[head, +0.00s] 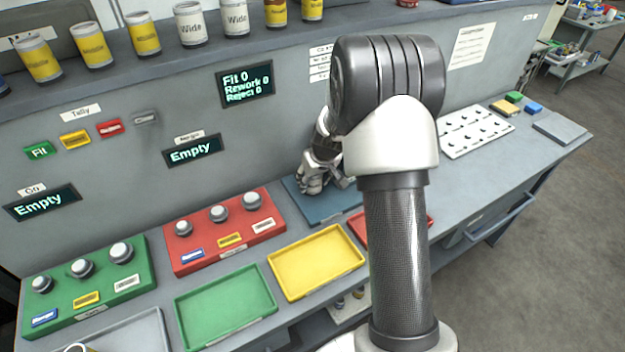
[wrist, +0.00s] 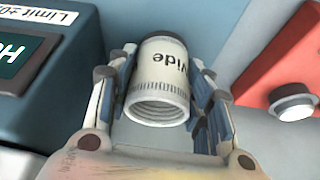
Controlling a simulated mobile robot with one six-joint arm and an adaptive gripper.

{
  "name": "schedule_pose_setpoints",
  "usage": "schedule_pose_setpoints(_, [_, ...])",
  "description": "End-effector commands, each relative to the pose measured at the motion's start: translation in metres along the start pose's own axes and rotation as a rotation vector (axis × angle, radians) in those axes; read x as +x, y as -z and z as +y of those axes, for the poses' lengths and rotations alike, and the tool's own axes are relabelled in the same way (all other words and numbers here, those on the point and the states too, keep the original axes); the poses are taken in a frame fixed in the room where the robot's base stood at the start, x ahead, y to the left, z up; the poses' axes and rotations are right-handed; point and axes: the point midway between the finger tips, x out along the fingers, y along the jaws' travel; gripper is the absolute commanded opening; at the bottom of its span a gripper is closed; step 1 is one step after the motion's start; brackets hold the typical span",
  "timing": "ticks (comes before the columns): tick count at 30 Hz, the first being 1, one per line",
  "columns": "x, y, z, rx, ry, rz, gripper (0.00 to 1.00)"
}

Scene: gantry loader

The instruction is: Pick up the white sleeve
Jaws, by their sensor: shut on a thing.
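In the wrist view, my gripper (wrist: 160,95) is shut on a white sleeve (wrist: 160,88) marked "Wide", with one finger on each side of it. The sleeve's open, ringed end faces the camera. In the head view, my gripper (head: 312,180) is at the blue-grey plate behind the trays, partly hidden by my arm. The held sleeve cannot be made out there. Two other white sleeves marked "Wide" (head: 190,25) stand upright on the upper shelf among yellow ones (head: 143,34).
A red block with knobs (head: 222,238) and a green block with knobs (head: 85,285) stand on the left. A green tray (head: 226,325), a yellow tray (head: 316,289) and a partly hidden red tray lie in front. A white pegboard (head: 473,132) is at right.

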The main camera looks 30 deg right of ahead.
Motion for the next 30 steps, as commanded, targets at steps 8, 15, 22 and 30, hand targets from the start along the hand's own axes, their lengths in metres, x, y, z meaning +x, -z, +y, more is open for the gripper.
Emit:
schedule_pose_setpoints(8, [-0.001,0.001,0.0,0.0,-0.001,0.002,0.02])
schedule_pose_setpoints(15, [-0.016,0.008,0.001,-0.001,-0.001,0.005,0.02])
schedule_pose_setpoints(22, [-0.069,0.031,0.001,-0.001,-0.003,0.009,0.02])
schedule_pose_setpoints(30, [-0.137,0.058,0.001,0.0,-0.002,0.007,0.02])
